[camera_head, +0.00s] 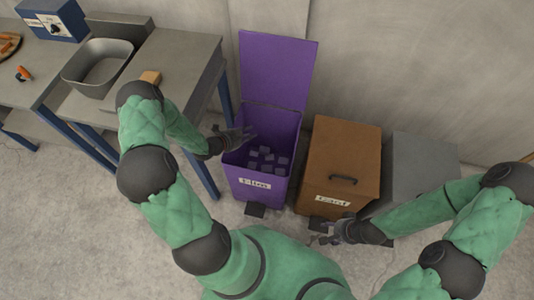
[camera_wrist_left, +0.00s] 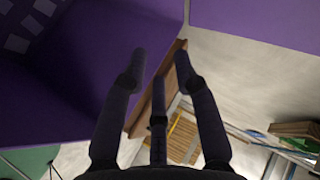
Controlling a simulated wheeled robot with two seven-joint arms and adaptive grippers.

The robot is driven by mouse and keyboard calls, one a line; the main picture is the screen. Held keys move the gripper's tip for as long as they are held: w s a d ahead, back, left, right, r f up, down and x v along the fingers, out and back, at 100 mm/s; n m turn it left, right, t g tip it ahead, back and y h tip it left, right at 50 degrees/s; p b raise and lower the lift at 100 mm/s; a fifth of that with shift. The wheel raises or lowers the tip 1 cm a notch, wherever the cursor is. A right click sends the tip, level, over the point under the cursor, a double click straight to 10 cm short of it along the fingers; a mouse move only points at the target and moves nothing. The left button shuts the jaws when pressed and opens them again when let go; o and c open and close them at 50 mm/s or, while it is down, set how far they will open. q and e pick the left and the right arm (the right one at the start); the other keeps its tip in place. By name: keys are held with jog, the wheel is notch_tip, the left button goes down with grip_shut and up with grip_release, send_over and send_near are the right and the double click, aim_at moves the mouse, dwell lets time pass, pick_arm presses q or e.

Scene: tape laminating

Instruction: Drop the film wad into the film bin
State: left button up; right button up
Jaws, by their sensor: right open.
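The purple film bin (camera_head: 261,186) stands on the floor with its lid raised against the wall. Several grey-purple pieces (camera_head: 267,158) lie at its bottom; I cannot tell whether the film wad is among them. My left gripper (camera_head: 248,134) is at the bin's left rim, with its fingers reaching over the opening. In the left wrist view the gripper (camera_wrist_left: 160,60) has its fingers apart with nothing between them, and the purple bin wall (camera_wrist_left: 70,90) fills the left side. My right gripper (camera_head: 322,236) is open and empty in front of the brown bin.
A closed brown bin (camera_head: 344,160) with a handle and label stands right of the purple bin. A grey box (camera_head: 420,160) stands further right. At left are grey tables with a grey tub (camera_head: 98,68), a tan block (camera_head: 150,77) and a blue device (camera_head: 52,20).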

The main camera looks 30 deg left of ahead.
pick_arm(q)
jog(key=v, duration=0.5)
jog(key=shift+s+r, duration=0.2)
jog(key=shift+s, duration=0.05)
